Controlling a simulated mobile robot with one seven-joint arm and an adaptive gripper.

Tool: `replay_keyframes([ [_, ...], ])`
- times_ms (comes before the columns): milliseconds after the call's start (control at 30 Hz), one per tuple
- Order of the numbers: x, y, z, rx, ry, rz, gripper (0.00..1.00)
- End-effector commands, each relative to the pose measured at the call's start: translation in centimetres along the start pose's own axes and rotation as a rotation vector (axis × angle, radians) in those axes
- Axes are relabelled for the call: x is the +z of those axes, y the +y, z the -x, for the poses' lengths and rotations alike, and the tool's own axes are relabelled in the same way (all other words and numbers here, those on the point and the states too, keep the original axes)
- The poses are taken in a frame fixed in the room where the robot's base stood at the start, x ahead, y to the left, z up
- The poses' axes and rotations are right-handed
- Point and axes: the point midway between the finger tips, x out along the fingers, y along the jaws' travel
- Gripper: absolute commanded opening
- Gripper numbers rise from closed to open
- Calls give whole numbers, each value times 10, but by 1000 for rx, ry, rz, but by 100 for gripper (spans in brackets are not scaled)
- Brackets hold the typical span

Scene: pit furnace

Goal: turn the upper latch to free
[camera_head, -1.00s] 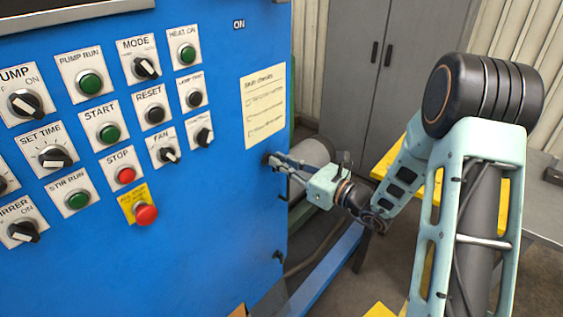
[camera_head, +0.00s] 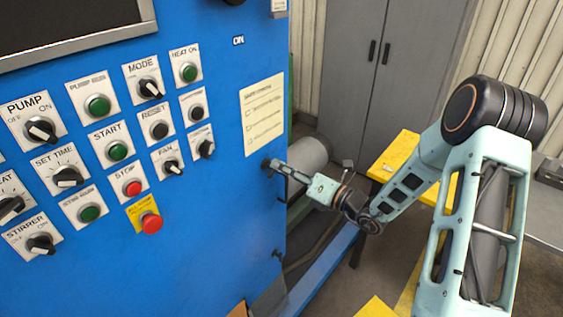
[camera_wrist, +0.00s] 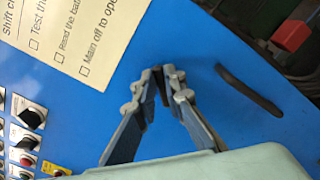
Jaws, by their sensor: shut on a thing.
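The upper latch (camera_head: 265,165) is a small dark piece on the blue cabinet door, near its right edge and below the paper note. My gripper (camera_head: 272,164) reaches it from the right, with its fingertips at the door face. In the wrist view the fingertips (camera_wrist: 164,74) close on the dark latch (camera_wrist: 162,90) from both sides. The fingers hide much of the latch, so its exact angle is hard to tell. A lower latch (camera_head: 276,253) sits further down the same edge, apart from my gripper.
A dark curved handle (camera_wrist: 248,90) is beside my fingers on the door. The panel's buttons and knobs, including a red stop button (camera_head: 151,223), lie to the left. A yellow-topped table (camera_head: 402,152) stands behind my arm. A grey cabinet (camera_head: 360,70) is at the back.

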Motion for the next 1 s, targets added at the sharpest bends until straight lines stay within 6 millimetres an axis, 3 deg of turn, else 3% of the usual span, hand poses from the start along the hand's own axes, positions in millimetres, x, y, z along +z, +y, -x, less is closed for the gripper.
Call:
replay_keyframes([
  [600,-2,-9,0,1,-3,-564,0],
  [1000,-4,-11,0,1,-2,-786,0],
])
